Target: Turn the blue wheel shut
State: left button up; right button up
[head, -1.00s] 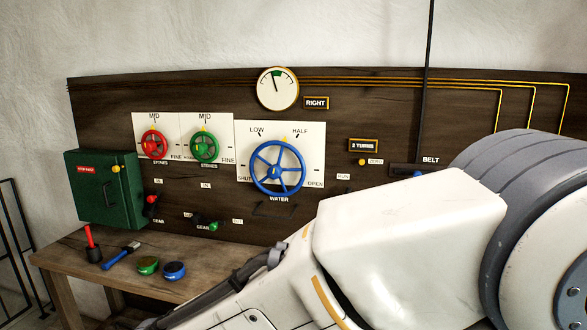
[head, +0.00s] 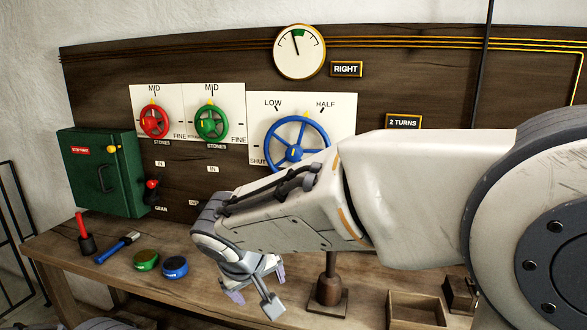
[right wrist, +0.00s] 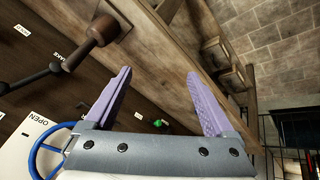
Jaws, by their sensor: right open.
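The blue wheel (head: 294,153) is mounted on a white plate (head: 344,104) marked LOW, HALF and SHUT. A yellow mark sits near the top of its rim. My right arm covers the wheel's lower part and the OPEN label in the head view. My right gripper (head: 254,300) is open and empty, pointing down over the bench, below and left of the wheel and apart from it. In the right wrist view the open fingers (right wrist: 158,80) hold nothing, and part of the blue rim (right wrist: 37,150) shows at lower left beside OPEN. My left gripper is not seen.
Red (head: 153,121) and green (head: 212,122) wheels sit left of the blue one. A dial (head: 299,52) hangs above. The bench holds a brush (head: 117,248), green and blue tins (head: 175,267), a dark post (head: 328,285) and an open wooden box (head: 418,308).

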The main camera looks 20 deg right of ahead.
jog(key=w+d+r+m+t+h+b, duration=0.2)
jog(key=w+d+r+m+t+b, duration=0.15)
jog(key=w, duration=0.55)
jog(key=w+d+r+m+t+h+b, duration=0.25)
jog(key=w+d, duration=0.25)
jog(key=w, duration=0.4)
pick_arm(q)
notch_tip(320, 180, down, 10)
jog(key=b, duration=0.2)
pick_arm(e)
jog(key=m+t+h, duration=0.3)
jog(key=m, duration=0.1)
send_near(292, 154)
jog(key=w+d+f, duration=0.1)
jog(key=p+x, duration=0.1)
jog(key=x, duration=0.2)
jog(key=p+x, duration=0.2)
jog(key=x, duration=0.1)
jog(key=r+p+x, duration=0.1)
jog(key=x, duration=0.3)
jog(key=shift+w+d+p, duration=0.15)
jog(key=shift+w+p, duration=0.2)
jog(key=shift+p, duration=0.05)
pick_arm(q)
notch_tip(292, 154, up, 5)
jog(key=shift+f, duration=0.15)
